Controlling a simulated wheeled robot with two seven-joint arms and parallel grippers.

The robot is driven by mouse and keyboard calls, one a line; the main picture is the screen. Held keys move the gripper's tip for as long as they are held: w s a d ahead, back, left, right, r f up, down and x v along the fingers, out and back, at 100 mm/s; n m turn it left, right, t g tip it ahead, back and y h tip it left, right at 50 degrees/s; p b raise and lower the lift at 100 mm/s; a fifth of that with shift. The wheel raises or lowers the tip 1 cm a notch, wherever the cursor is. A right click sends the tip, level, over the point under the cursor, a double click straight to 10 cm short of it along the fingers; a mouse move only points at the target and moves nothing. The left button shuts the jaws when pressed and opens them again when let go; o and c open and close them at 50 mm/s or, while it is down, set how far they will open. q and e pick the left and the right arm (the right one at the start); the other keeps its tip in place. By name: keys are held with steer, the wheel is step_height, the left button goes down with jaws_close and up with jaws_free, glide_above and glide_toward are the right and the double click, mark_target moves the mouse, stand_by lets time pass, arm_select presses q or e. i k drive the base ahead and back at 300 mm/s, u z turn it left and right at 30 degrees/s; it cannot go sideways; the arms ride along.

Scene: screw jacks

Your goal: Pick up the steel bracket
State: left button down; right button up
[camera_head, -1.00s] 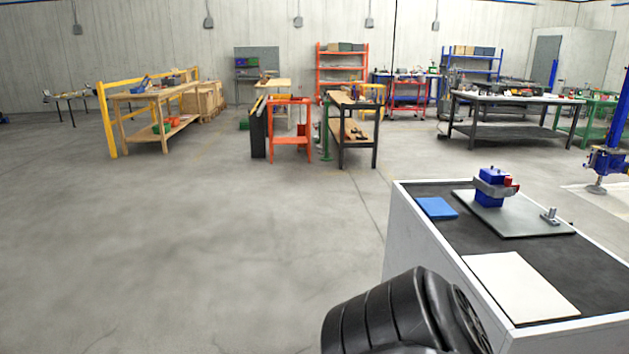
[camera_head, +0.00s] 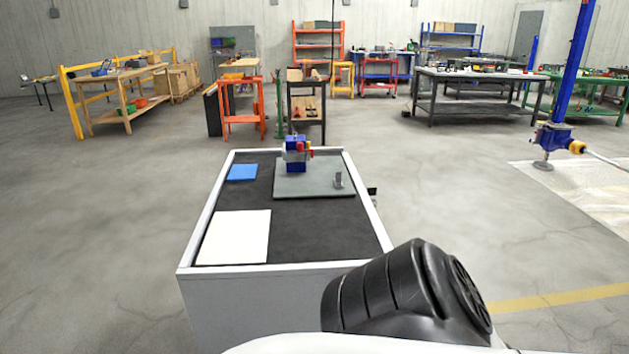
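A small grey metal piece (camera_head: 338,180), which looks like the steel bracket, stands near the right front corner of a grey plate (camera_head: 305,190) on the cabinet top. A blue block (camera_head: 296,160) with a grey band and a red part stands at the plate's back left. My black arm link covers the area in front of the cabinet's right corner. Neither gripper is in view.
The white-rimmed cabinet (camera_head: 240,281) has a black top with a blue pad (camera_head: 242,172) and a white sheet (camera_head: 234,237). A blue jack post (camera_head: 566,80) stands on the right. Workbenches and shelves line the back; open floor lies around the cabinet.

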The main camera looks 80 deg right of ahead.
mark_target(339, 185)
steer(key=u, duration=0.05)
steer(key=k, duration=0.1)
steer(key=z, duration=1.45)
